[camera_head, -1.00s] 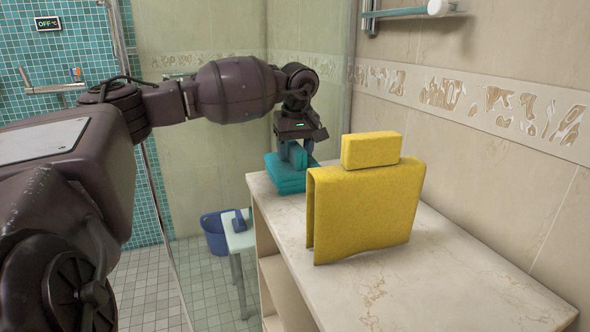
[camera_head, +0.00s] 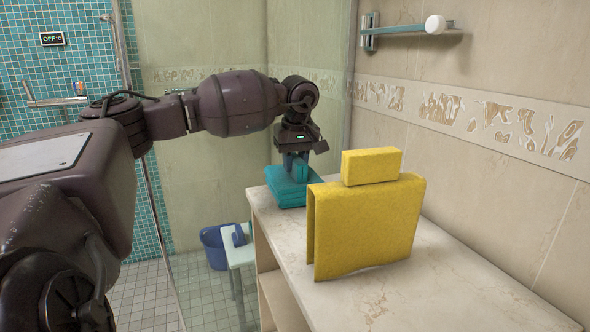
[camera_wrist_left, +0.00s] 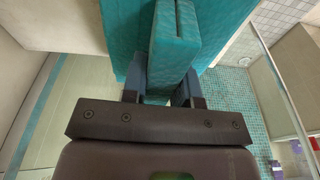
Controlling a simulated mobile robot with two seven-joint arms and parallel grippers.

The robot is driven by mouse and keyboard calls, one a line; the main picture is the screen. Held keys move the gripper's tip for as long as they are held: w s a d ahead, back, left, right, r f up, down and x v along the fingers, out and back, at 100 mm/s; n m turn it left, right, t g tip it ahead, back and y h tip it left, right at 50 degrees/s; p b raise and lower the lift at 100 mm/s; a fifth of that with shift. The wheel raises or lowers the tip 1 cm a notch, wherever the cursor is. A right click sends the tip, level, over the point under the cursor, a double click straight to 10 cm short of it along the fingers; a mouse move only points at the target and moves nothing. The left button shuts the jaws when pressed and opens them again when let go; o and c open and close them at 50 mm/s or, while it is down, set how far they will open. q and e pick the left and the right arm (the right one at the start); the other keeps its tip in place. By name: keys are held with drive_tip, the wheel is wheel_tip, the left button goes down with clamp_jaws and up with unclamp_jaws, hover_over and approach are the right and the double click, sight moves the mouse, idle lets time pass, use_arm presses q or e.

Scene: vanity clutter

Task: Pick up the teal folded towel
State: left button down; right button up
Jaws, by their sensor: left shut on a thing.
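The teal folded towel (camera_head: 287,193) lies at the far end of the marble counter. It has a flat lower part and a raised upright block on top. My left gripper (camera_head: 296,162) points down from above and is shut on the raised teal block. In the left wrist view the block (camera_wrist_left: 175,40) is between the two fingers, with the flat part of the towel (camera_wrist_left: 127,33) behind it. The towel appears to rest on the counter; any gap under it cannot be told. My right gripper is not in view.
A yellow folded towel (camera_head: 365,228) with a yellow block (camera_head: 371,166) on top stands nearer on the counter (camera_head: 375,300). A tiled wall with a towel bar (camera_head: 400,27) runs along the right. A blue bucket (camera_head: 214,247) and a small stool (camera_head: 238,254) stand on the floor left of the counter.

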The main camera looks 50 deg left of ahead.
use_arm(q)
wheel_tip(320, 180, up, 11)
drive_tip(key=shift+r, duration=0.1)
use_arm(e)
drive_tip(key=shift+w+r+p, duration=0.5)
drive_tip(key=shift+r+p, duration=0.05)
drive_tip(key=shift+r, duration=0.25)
use_arm(q)
wheel_tip(320, 180, up, 8)
drive_tip(key=p, duration=0.2)
drive_tip(key=shift+r, duration=0.2)
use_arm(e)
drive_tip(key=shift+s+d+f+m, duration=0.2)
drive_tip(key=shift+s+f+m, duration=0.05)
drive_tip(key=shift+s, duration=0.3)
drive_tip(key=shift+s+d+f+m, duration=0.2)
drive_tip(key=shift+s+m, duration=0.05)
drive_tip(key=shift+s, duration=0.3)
